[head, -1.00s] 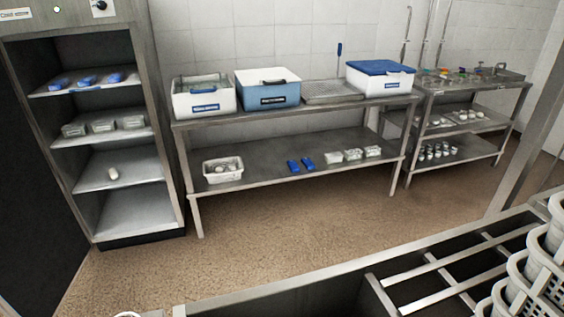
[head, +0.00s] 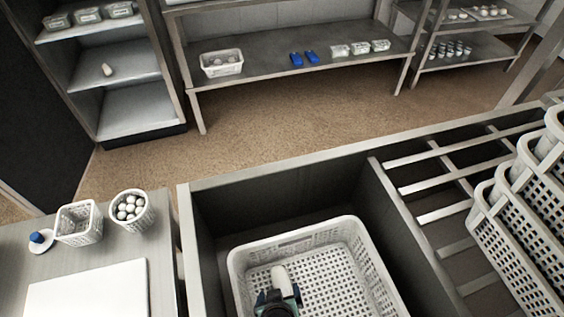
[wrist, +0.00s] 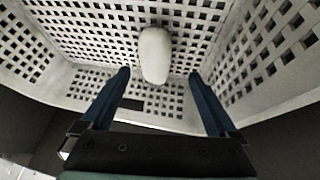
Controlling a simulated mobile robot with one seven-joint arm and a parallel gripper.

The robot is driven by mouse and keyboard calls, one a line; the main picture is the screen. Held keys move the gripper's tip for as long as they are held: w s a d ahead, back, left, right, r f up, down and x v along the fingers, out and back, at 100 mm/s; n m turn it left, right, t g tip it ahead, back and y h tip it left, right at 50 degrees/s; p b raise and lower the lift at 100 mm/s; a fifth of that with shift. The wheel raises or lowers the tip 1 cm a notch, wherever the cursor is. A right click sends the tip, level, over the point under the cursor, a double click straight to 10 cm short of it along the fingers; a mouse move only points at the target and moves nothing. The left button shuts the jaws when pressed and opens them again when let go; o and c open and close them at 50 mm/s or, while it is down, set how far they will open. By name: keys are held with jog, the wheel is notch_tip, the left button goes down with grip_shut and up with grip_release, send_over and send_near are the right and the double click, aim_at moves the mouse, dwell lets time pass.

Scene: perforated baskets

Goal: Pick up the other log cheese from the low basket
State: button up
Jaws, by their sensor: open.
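The low basket (head: 353,240) is white and perforated and sits in a dark recess at the bottom of the head view; its perforated wall (wrist: 275,50) fills much of the wrist view. A white, rounded log cheese (head: 281,276) lies in it and shows in the wrist view (wrist: 155,55) near the top middle. My gripper (head: 279,294) is over the basket, partly cut by the frame edge. In the wrist view its two blue fingers (wrist: 159,76) are spread wide, with the log cheese between and beyond their tips. Nothing is held. Contact with the basket cannot be told.
Stacked white baskets (head: 515,220) stand on the right beside metal bars (head: 430,185). A bench (head: 160,230) at left holds a white board (head: 90,290), a small basket (head: 78,224) and a bucket of white balls (head: 132,210). A small pale object (head: 107,70) lies on a cabinet shelf.

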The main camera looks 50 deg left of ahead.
aim_at(282, 288)
jog(key=x, duration=0.3)
jog(key=b+x, duration=0.1)
jog(key=x, duration=0.1)
jog(key=shift+w+d, duration=0.2)
jog(key=shift+w, duration=0.1)
grip_shut()
